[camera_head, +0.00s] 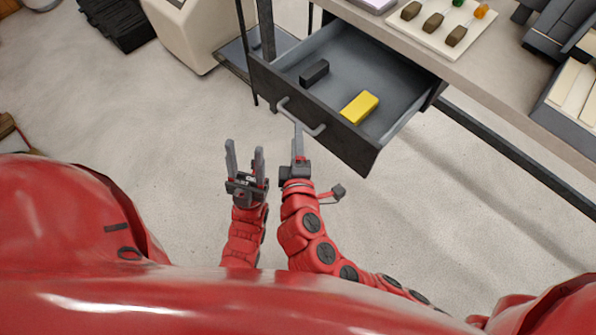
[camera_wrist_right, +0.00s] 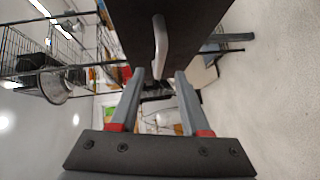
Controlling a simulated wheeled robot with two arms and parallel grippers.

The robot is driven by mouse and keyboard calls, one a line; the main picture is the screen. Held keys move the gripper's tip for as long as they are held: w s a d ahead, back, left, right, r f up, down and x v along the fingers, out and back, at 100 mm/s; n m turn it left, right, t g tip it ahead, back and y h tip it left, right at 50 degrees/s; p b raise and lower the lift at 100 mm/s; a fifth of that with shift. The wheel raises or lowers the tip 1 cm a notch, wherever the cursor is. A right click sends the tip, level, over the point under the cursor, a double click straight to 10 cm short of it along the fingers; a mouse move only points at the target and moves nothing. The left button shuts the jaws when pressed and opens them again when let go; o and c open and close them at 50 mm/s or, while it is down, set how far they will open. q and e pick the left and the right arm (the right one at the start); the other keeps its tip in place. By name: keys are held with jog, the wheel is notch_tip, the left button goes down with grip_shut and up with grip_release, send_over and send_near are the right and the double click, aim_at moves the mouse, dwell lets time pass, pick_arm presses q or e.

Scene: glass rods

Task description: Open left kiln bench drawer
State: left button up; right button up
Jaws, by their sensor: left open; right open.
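The dark kiln bench drawer (camera_head: 262,82) stands pulled out from under the bench in the head view. Inside it lie a yellow block (camera_head: 360,107) and a dark block (camera_head: 314,73). Its grey bar handle (camera_head: 301,118) is on the front panel. My right gripper (camera_head: 298,136) is open close to the handle. In the right wrist view, the handle (camera_wrist_right: 160,45) shows beyond the spread fingers of the right gripper (camera_wrist_right: 160,85), roughly in line with the gap; I cannot tell whether they touch. My left gripper (camera_head: 245,155) is open and empty, left of the right one.
The bench top (camera_head: 440,62) carries a white board (camera_head: 452,27) with several small tools and grey trays at the right. A beige cabinet (camera_head: 195,30) and a black crate (camera_head: 112,22) stand at the back left. The floor (camera_head: 120,115) at left is clear.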

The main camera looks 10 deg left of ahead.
jog(key=p+v, duration=0.4)
jog(key=v, duration=0.7)
jog(key=shift+a, duration=0.1)
